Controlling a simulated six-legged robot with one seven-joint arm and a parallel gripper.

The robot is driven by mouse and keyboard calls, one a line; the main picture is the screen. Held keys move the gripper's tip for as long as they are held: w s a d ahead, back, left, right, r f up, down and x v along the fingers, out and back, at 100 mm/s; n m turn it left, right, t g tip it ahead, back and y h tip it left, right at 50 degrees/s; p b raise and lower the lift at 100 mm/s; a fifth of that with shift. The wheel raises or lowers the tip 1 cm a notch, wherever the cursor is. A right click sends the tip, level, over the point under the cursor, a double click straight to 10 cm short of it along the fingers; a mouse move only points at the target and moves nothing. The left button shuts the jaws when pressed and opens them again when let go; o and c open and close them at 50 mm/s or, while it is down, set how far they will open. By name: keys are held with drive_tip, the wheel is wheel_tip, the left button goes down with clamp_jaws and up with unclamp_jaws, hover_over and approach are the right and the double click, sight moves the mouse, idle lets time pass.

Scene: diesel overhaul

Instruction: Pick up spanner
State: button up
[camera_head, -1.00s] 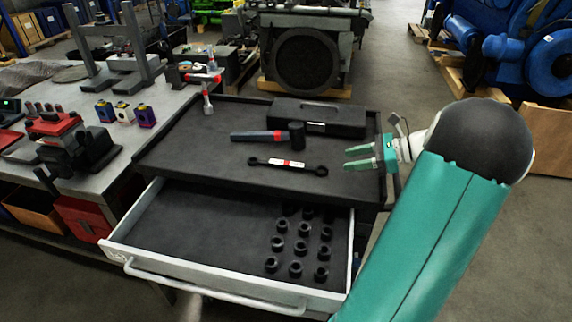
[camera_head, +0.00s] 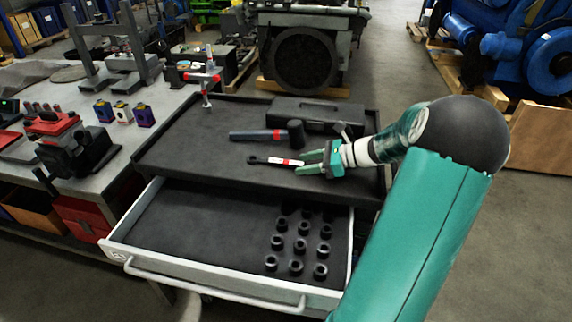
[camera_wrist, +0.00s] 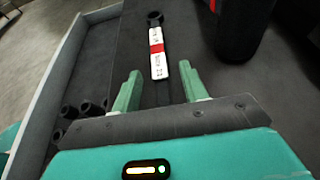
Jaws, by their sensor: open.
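The spanner (camera_head: 276,161) lies on the dark top of the tool cart, a black bar with a red and white label. In the head view its right end is hidden behind my gripper (camera_head: 312,163). In the wrist view the spanner (camera_wrist: 156,55) runs lengthwise ahead of and between the two green fingers of my gripper (camera_wrist: 161,92). The fingers are apart, one on each side of the spanner's line, and hold nothing. The spanner's near end is hidden behind the gripper body.
A hammer (camera_head: 262,135) lies just behind the spanner, and a black case (camera_head: 318,113) stands behind that. The open drawer (camera_head: 190,228) below holds several dark sockets (camera_head: 298,245). A workbench (camera_head: 75,185) with vices and tools stands at left.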

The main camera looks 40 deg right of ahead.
drive_tip(key=shift+w, duration=0.1)
drive_tip(key=shift+c, duration=0.4)
clamp_jaws()
drive_tip(key=shift+r, duration=0.1)
